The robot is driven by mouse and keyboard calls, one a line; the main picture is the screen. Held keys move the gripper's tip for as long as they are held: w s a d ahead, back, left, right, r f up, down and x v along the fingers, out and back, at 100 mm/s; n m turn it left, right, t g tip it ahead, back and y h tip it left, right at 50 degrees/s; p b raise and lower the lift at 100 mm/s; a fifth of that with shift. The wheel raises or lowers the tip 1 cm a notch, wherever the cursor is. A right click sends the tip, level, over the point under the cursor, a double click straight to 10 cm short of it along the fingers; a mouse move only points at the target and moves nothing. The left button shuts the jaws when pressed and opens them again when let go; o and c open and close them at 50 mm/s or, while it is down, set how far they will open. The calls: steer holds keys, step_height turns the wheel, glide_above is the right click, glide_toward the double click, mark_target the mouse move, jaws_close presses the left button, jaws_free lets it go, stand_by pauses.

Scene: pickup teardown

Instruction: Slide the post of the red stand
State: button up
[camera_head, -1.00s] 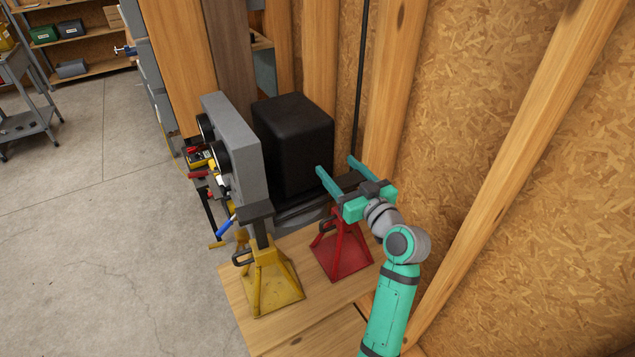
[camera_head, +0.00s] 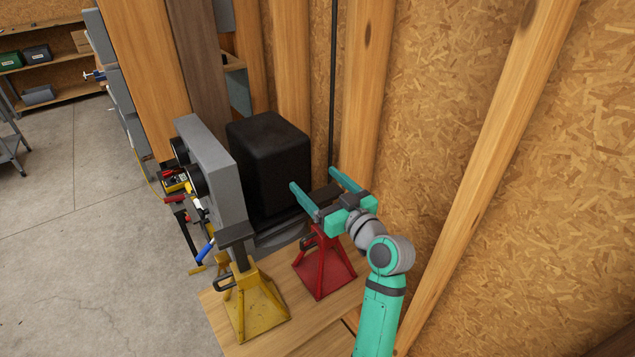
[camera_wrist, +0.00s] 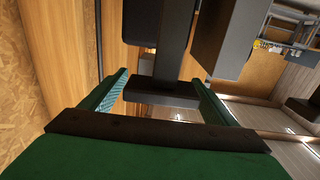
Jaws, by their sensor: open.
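The red stand (camera_head: 325,268) stands upright on a wooden board, right of the yellow stand, in the head view. Its dark post top (camera_head: 326,194) shows between the teal fingers of my gripper (camera_head: 313,180). My gripper is open and level with the top of that stand. In the wrist view, a dark crosspiece (camera_wrist: 160,93) with a dark bar beyond it lies between the two fingers of my gripper (camera_wrist: 158,78). I cannot tell whether either finger touches it. The lower post is partly hidden by my gripper in the head view.
The yellow stand (camera_head: 252,306) is at the front left, beside a grey panel (camera_head: 212,170). A black box (camera_head: 270,160) sits behind my fingers. A chipboard wall (camera_head: 440,130) with wooden studs rises close on the right. The concrete floor (camera_head: 90,270) at left is open.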

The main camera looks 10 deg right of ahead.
steer(key=v, duration=1)
steer(key=shift+s+d, duration=0.1)
steer(key=shift+s, duration=0.05)
steer(key=s+a+f+m+h, duration=0.2)
steer(key=s+f+m, duration=0.15)
steer(key=f, duration=0.45)
steer(key=s+a+f+m+h, duration=0.25)
steer(key=s+f, duration=0.25)
steer(key=f, duration=0.4)
steer(key=s+a+f+m+h, duration=0.2)
steer(key=s+a+f+h, duration=0.15)
steer(key=f, duration=0.45)
steer(key=s+a+f+g, duration=0.1)
steer(key=s+f, duration=0.1)
steer(key=s, duration=0.6)
steer(key=s+a+f, duration=0.2)
steer(key=s, duration=0.6)
steer(key=s+a+r+n, duration=0.1)
steer(key=s+r, duration=0.1)
steer(key=s, duration=0.4)
steer(key=s+a+r+n, duration=0.2)
steer(key=s, duration=0.4)
steer(key=shift+s+a+r+y, duration=0.15)
steer(key=shift+s+r+y, duration=0.05)
steer(key=shift+r+y, duration=0.1)
